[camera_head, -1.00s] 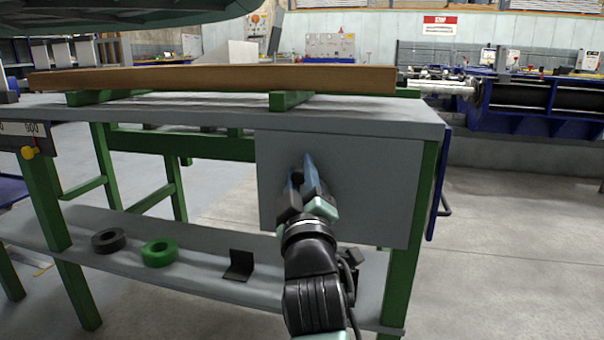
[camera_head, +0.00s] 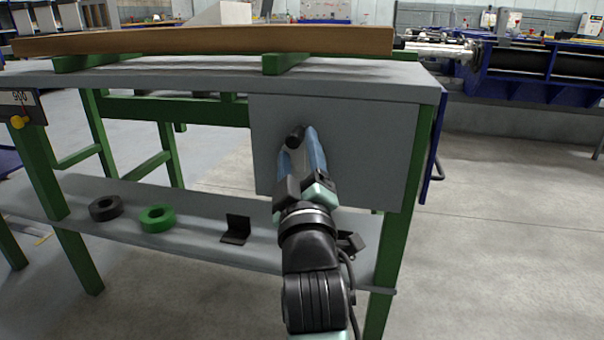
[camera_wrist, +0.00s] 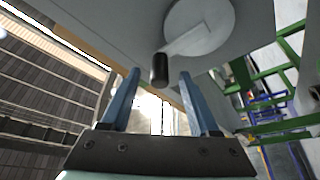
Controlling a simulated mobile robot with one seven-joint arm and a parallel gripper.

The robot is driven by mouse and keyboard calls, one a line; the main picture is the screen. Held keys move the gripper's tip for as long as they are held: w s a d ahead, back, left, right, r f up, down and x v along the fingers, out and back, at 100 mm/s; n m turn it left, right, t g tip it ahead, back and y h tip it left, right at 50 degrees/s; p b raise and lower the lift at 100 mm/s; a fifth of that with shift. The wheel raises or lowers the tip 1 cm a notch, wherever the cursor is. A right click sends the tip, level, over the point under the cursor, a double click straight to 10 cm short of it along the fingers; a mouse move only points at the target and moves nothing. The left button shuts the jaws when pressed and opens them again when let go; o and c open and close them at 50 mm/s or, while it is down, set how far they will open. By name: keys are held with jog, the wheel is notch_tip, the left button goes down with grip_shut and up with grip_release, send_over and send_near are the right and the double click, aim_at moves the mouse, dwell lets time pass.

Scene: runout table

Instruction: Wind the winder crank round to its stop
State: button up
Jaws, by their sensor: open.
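The winder crank shows in the wrist view as a grey disc (camera_wrist: 200,22) with a pale arm (camera_wrist: 182,42) and a black handle knob (camera_wrist: 160,70), on a grey panel. In the head view its black knob (camera_head: 295,136) stands out from the grey side panel (camera_head: 375,150) of the table. My gripper (camera_head: 300,140) is open, with blue fingers spread around or just short of the knob. In the wrist view my gripper (camera_wrist: 160,75) has the knob in line with the gap between its fingertips, touching neither. The disc is mostly hidden in the head view.
A long wooden beam (camera_head: 200,41) lies on green blocks on the table top (camera_head: 350,72). The lower shelf (camera_head: 190,240) holds a black ring (camera_head: 106,208), a green ring (camera_head: 157,217) and a black bracket (camera_head: 236,229). Open floor (camera_head: 500,240) lies to the right.

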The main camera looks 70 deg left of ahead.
jog(key=b+v, duration=0.2)
jog(key=v, duration=0.7)
jog(key=shift+b, duration=0.3)
jog(key=shift+a, duration=0.1)
